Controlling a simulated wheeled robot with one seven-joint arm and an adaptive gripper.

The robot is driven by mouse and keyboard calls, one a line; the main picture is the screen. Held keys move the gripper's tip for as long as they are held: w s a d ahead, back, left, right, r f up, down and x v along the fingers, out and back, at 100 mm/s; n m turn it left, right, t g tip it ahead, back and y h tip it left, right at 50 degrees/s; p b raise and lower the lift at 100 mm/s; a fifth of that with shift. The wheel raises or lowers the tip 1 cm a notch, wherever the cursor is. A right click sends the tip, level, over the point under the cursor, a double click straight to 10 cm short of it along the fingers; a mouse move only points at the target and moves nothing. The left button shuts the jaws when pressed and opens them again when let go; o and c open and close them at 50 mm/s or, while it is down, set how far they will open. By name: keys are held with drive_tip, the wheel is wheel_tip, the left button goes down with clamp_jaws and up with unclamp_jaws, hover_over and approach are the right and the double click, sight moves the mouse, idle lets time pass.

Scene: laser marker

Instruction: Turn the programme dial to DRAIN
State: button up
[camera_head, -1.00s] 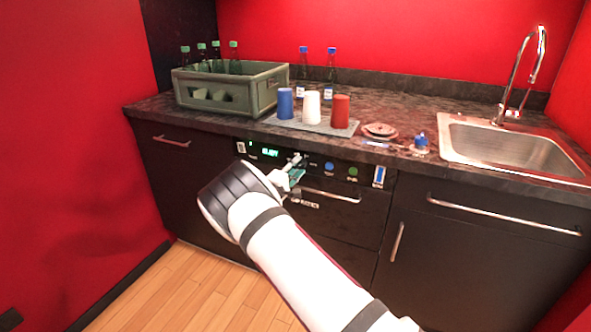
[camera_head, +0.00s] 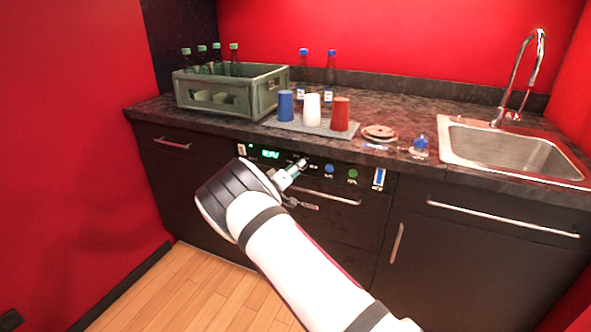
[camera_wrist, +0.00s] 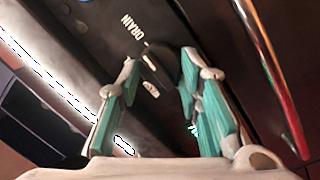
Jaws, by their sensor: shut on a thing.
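The programme dial (camera_wrist: 157,68) is a dark knob between the fingertips of my gripper (camera_wrist: 159,62) in the wrist view. My gripper is shut on it, with a teal-padded finger at each side. The word DRAIN (camera_wrist: 132,25) is printed on the dark panel just beyond the dial, with a short white mark between the word and the knob. Part of the knob is hidden by the fingers. In the head view my gripper (camera_head: 296,167) is at the appliance's control panel (camera_head: 315,165), and the dial there is too small to make out clearly.
The panel has a lit green display (camera_head: 270,154), a blue button (camera_head: 329,169) and a green button (camera_head: 352,174). A drawer handle (camera_head: 330,197) runs just below. Above, the counter holds a bottle crate (camera_head: 218,103), several cups on a mat (camera_head: 283,124) and a sink (camera_head: 515,150).

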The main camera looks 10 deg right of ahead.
drive_tip(key=shift+f, duration=0.1)
idle(0.4)
drive_tip(key=o, duration=1.2)
drive_tip(key=shift+c, duration=0.2)
drive_tip(key=v, duration=1.2)
